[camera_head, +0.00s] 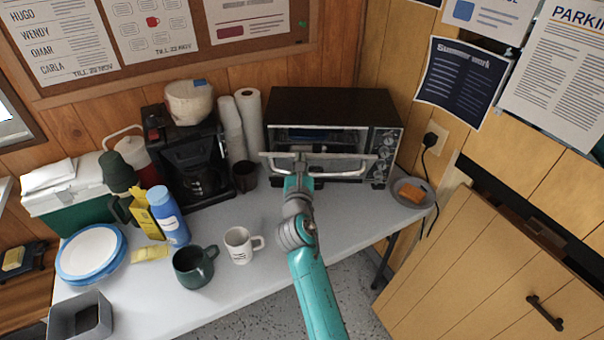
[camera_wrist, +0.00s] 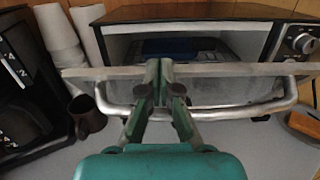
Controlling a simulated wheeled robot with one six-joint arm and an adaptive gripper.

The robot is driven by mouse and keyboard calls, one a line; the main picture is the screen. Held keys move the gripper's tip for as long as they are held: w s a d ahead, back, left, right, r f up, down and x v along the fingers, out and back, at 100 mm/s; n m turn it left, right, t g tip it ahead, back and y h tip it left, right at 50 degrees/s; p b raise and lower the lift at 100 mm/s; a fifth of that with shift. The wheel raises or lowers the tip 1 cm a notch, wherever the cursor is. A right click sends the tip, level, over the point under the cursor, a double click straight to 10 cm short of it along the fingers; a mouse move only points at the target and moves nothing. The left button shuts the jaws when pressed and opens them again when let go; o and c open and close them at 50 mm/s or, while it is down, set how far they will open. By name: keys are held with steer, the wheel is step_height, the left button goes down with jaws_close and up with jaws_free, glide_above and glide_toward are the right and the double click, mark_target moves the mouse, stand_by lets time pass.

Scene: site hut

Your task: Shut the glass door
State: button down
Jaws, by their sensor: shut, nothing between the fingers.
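The toaster oven (camera_head: 335,108) stands at the back of the white table. Its glass door (camera_head: 335,163) is partly open and tilted out at the front, with a metal bar handle on it. In the wrist view the glass door (camera_wrist: 225,90) spans the picture, and the dark oven interior shows above its upper edge. My gripper (camera_head: 300,160) is shut and empty at the door's left-middle part. In the wrist view my gripper (camera_wrist: 158,68) overlaps the door's edge and handle; I cannot tell whether it touches. The door's hinge side is hidden.
A dark mug (camera_head: 244,176) stands just left of the oven, beside stacked cups (camera_head: 230,125) and a coffee maker (camera_head: 187,158). A plate with a sponge (camera_head: 413,192) lies right of the oven. A white mug (camera_head: 240,246) and dark green mug (camera_head: 194,267) stand nearer the front.

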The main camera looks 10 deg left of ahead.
steer(key=w+r, duration=0.2)
steer(key=w, duration=0.3)
steer(key=shift+w+a+r, duration=0.15)
steer(key=shift+a+r, duration=0.2)
steer(key=shift+r, duration=0.05)
steer(key=shift+w+a+r, duration=0.15)
steer(key=shift+w+r, duration=0.1)
steer(key=shift+w, duration=0.65)
steer(key=shift+w+a+r, duration=0.1)
steer(key=shift+w+r, duration=0.15)
steer(key=shift+w, duration=0.65)
